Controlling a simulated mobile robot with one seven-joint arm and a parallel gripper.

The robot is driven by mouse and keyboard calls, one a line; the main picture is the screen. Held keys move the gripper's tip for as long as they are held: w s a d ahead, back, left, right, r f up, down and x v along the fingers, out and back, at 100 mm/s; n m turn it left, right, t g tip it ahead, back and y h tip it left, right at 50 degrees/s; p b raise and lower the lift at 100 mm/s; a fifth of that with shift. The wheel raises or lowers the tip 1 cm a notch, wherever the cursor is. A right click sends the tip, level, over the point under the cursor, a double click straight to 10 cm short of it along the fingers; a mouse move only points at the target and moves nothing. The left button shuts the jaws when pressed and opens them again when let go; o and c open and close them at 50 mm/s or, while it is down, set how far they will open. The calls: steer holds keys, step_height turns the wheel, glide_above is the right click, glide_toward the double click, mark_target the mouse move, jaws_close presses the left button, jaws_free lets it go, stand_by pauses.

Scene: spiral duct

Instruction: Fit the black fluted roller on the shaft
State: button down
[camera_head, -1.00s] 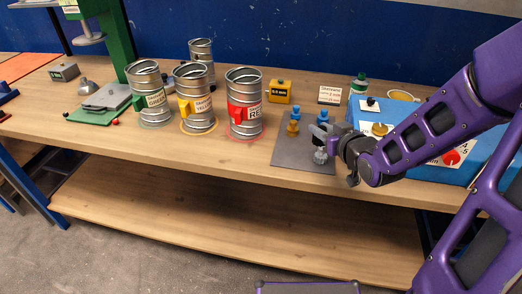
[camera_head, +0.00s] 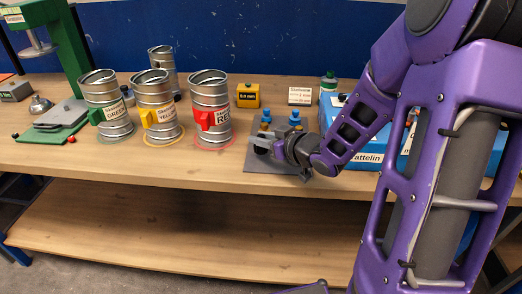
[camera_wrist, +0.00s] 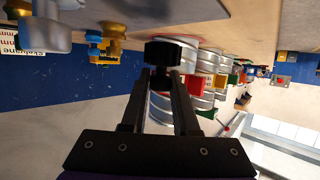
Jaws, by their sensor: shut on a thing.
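My gripper (camera_wrist: 165,78) is shut on the black fluted roller (camera_wrist: 168,52), which sticks out beyond the fingertips in the wrist view. In the head view my gripper (camera_head: 276,149) is low at the grey mat (camera_head: 262,166), and the roller (camera_head: 261,148) shows as a small dark shape at its tip. I cannot tell whether the roller touches the mat. Blue-topped pieces (camera_head: 295,119) stand just behind. I cannot make out the shaft for certain; my arm hides much of the blue box (camera_head: 385,150) at the right.
Silver duct cans with green (camera_head: 106,105), yellow (camera_head: 157,105) and red (camera_head: 210,108) tags stand left of the mat. A yellow block (camera_head: 247,95) and a label card (camera_head: 300,96) are behind. Bare bench lies along the front edge.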

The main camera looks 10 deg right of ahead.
mark_target(259, 150)
steer(key=shift+f+b, duration=0.35)
steer(key=shift+f, duration=1.1)
steer(key=shift+f, duration=0.15)
steer(key=c, duration=0.7)
jaws_free()
